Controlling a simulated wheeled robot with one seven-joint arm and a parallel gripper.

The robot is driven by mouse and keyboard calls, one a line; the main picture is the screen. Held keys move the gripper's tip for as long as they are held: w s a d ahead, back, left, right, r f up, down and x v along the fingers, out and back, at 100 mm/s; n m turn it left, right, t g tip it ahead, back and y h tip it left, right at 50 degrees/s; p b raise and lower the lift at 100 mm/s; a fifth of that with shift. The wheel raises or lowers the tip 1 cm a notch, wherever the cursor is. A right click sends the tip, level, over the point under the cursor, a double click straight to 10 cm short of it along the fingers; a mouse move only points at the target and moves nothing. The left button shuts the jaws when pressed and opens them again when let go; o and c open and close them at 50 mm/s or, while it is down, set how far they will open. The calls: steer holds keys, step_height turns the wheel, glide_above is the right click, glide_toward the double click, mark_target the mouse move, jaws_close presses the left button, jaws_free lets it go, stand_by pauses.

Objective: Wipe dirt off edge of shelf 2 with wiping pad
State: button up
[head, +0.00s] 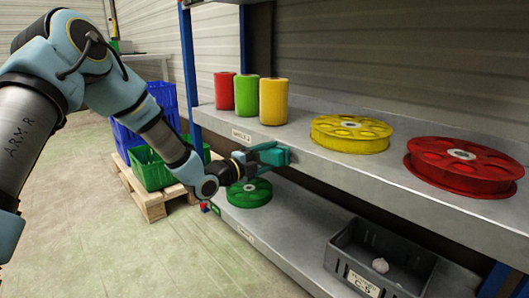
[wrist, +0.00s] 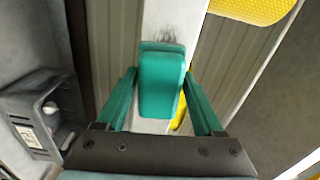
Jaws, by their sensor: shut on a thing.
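My gripper (head: 268,156) is at the front edge of the upper shelf (head: 345,168), whose label (head: 241,136) seems to read shelf 2. It is shut on a teal wiping pad (head: 277,155), which also shows between the two green fingers in the wrist view (wrist: 160,90). The pad is at the shelf's pale front edge (wrist: 172,18); I cannot tell whether it touches. A dark dirt smudge (wrist: 165,38) shows on that edge just beyond the pad's far end in the wrist view. The pad may hide more of it.
Red, green and yellow cylinders (head: 246,97), a yellow reel (head: 351,134) and a red reel (head: 463,167) stand on the upper shelf. A green reel (head: 249,193) and a grey bin (head: 375,262) are on the lower shelf. A blue post (head: 188,70) stands left of the gripper. Crates on a pallet (head: 150,200) stand behind.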

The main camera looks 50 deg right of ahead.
mark_target(277, 161)
steer(key=shift+s+a+p, duration=0.2)
steer(key=shift+s+p, duration=0.7)
steer(key=shift+s, duration=1.4)
steer(key=shift+s+p, duration=0.85)
steer(key=shift+s, duration=0.8)
steer(key=shift+r, duration=0.15)
steer(key=shift+s+p, duration=0.1)
steer(key=shift+p, duration=0.4)
steer(key=shift+w+p, duration=0.9)
steer(key=shift+w, duration=0.95)
steer(key=w+d+p, duration=0.1)
steer(key=w+p, duration=0.2)
steer(key=w, duration=0.7)
steer(key=shift+w, duration=0.3)
